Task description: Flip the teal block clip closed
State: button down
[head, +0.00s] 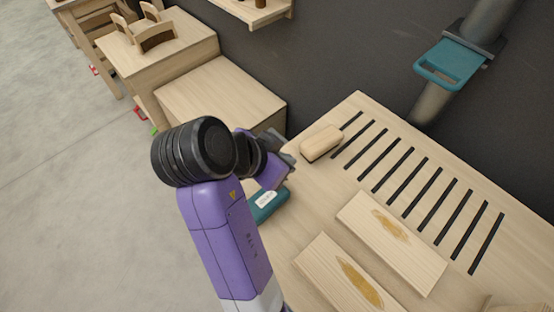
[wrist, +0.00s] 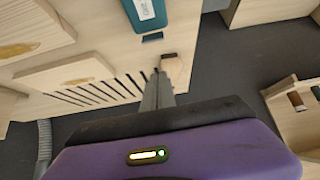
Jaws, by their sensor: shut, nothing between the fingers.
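A teal block with a white label (head: 268,203) lies on the light wooden bench, partly hidden behind my arm in the head view. It also shows at the top edge of the wrist view (wrist: 146,14), cut off by the frame. A small dark teal piece (wrist: 152,37) sits at its near end; I cannot tell whether this is the clip or how far it is folded. My gripper (head: 283,143) is near the bench's left corner, apart from the block. In the wrist view its grey fingers (wrist: 158,75) are together with nothing between them.
A pale wooden block with a dark underside (head: 321,142) lies close to my fingers. The bench has dark slots (head: 393,170) and two stained boards (head: 390,240). A slotted teal plate (head: 450,64) sits on a grey pipe behind.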

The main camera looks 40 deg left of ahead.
jog(key=x, duration=0.5)
jog(key=shift+p, duration=0.3)
jog(key=s, duration=0.2)
jog(key=shift+s+a+f+p, duration=0.1)
jog(key=shift+s+f+p, duration=0.2)
jog(key=shift+p, duration=0.1)
jog(key=shift+s+f, duration=0.25)
jog(key=shift+s, duration=0.35)
jog(key=shift+f, duration=0.1)
